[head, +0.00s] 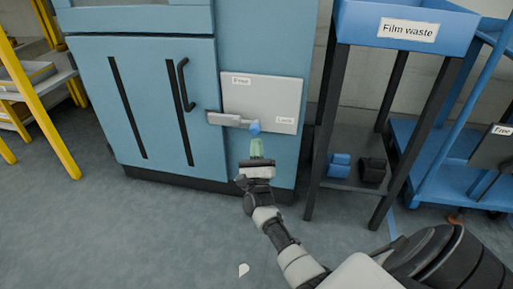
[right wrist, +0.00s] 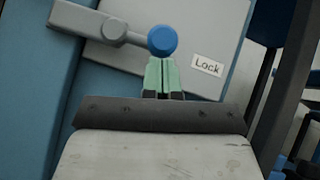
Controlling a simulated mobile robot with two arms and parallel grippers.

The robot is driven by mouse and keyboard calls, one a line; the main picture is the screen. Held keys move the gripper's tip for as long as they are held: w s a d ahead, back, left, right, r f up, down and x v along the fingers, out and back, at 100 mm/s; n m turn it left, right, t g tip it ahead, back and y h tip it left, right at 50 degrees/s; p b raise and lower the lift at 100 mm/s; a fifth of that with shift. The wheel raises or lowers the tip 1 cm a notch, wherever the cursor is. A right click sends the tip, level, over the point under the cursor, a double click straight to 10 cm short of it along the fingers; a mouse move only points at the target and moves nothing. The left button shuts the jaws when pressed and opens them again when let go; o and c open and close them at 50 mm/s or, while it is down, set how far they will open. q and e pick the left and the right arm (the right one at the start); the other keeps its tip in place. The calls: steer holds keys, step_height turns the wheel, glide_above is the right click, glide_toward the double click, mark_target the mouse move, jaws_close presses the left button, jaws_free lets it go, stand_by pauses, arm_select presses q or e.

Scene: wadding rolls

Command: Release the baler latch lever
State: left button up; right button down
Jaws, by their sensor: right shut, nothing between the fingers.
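The baler (head: 150,95) is a blue cabinet with a grey latch plate (head: 262,95) on its right front. The plate has a "Free" label (head: 241,81) at the top left and a "Lock" label (head: 285,120) at the lower right. The grey latch lever (head: 228,118) lies nearly level, with a blue knob (head: 255,127) at its right end. My right gripper (head: 257,146), with green fingers, is shut and empty just below the knob. In the right wrist view the fingertips (right wrist: 164,62) are right at the knob (right wrist: 162,40); I cannot tell whether they touch. My left gripper is not in view.
A blue "Film waste" bin (head: 400,45) on a dark-legged stand is to the right, with blue and black items on its lower shelf. A blue cart (head: 440,165) stands further right. A yellow-framed rack (head: 35,90) is at the left. The floor in front is mostly clear.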

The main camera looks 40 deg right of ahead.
steer(key=shift+r, duration=0.15)
steer(key=shift+s+d+r+n+t+y+p, duration=0.1)
steer(key=shift+r+n+t+y+p, duration=0.25)
steer(key=shift+n+y+p, duration=0.5)
steer(key=shift+n+y, duration=0.25)
steer(key=shift+n, duration=0.1)
